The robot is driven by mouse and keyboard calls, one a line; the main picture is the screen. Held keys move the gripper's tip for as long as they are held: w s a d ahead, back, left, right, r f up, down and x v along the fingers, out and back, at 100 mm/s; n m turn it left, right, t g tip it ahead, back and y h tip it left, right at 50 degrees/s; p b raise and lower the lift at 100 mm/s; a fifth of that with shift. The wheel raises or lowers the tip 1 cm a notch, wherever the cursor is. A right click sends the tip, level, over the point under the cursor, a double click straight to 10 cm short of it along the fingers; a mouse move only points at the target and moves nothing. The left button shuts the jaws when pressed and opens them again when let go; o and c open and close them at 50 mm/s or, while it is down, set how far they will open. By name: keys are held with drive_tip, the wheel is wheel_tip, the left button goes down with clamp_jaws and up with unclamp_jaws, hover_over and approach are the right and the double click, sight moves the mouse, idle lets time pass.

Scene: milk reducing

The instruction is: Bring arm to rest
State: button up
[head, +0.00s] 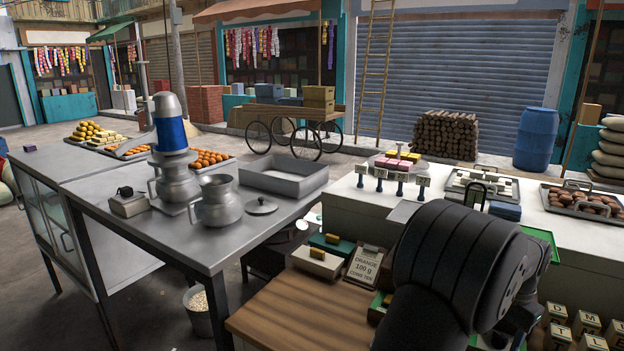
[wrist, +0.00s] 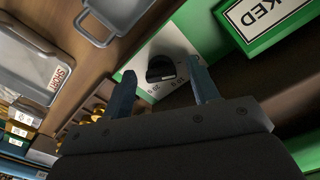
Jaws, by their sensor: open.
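My gripper (wrist: 164,76) is open in the wrist view, with two dark fingers apart and nothing held between them. Beyond the fingers is a black knob (wrist: 160,69) on a pale dial plate with a green edge. I cannot tell whether the fingers touch it. In the head view my dark arm fills the lower right, and the fingers are hidden or too unclear to make out.
A green-framed sign (wrist: 270,18) and a grey tray (wrist: 38,75) lie near my gripper. In the head view, metal pots (head: 219,205) and an empty tray (head: 285,178) stand on the steel table (head: 110,197).

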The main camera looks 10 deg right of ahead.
wheel_tip(320, 180, up, 17)
wheel_tip(320, 180, down, 17)
drive_tip(key=shift+f, duration=0.2)
drive_tip(key=shift+r+m, duration=0.25)
drive_tip(key=shift+m, duration=0.55)
drive_tip(key=m, duration=0.5)
drive_tip(key=shift+w, duration=0.1)
wheel_tip(320, 180, up, 12)
drive_tip(key=shift+r, duration=0.15)
drive_tip(key=shift+o, duration=0.3)
